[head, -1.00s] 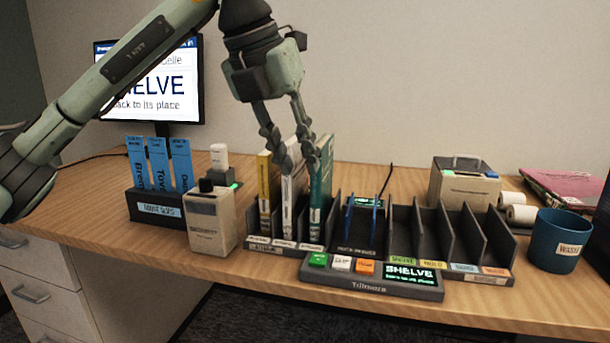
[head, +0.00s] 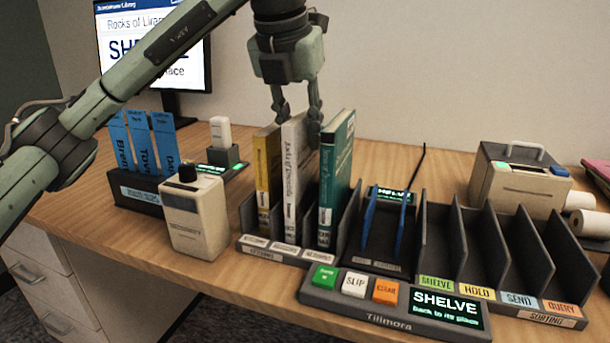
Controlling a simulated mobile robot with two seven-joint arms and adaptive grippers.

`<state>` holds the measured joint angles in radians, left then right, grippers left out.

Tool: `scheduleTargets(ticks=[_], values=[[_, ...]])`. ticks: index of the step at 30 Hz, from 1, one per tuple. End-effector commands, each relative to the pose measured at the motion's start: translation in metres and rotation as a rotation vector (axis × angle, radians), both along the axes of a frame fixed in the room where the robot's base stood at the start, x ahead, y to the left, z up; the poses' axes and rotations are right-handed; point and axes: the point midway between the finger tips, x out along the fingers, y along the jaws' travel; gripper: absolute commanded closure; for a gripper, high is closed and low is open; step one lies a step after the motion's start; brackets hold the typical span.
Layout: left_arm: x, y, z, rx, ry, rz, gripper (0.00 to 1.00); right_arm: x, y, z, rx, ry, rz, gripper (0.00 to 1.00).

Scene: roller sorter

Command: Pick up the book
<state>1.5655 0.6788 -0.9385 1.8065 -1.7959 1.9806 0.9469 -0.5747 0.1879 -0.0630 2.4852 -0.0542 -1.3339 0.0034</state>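Three books stand upright in the left rack (head: 278,250): a yellow one (head: 266,175), a white one (head: 293,180) with lettering on its spine, and a teal one (head: 335,180). My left gripper (head: 298,115) points down at the top of the white book. Its fingers are apart, one on each side of that book's upper edge; the left fingertip is partly hidden. I see no clear grip on it. The white book still stands in its slot, close between the other two. My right gripper is out of view.
Right of the books are a slot with blue uprights (head: 369,225) and an empty sorting rack (head: 490,250). A button panel (head: 395,300) reading SHELVE lies in front. A beige box (head: 194,220) and blue cards (head: 140,140) stand left; a beige device (head: 518,180) stands behind right.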

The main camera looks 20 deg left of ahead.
Motion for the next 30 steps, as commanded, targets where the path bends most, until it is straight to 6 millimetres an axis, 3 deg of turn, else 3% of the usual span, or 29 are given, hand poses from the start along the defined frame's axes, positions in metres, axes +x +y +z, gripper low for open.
scheduleTargets(ticks=[7,15,30], values=[[0.006,-0.001,-0.015,0.001,0.001,-0.001,0.74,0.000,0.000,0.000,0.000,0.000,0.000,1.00],[0.021,-0.003,-0.050,0.000,0.001,0.000,0.74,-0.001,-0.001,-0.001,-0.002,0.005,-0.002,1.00],[0.022,-0.003,-0.054,0.000,0.000,-0.001,0.74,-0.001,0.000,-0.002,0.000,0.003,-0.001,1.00]])
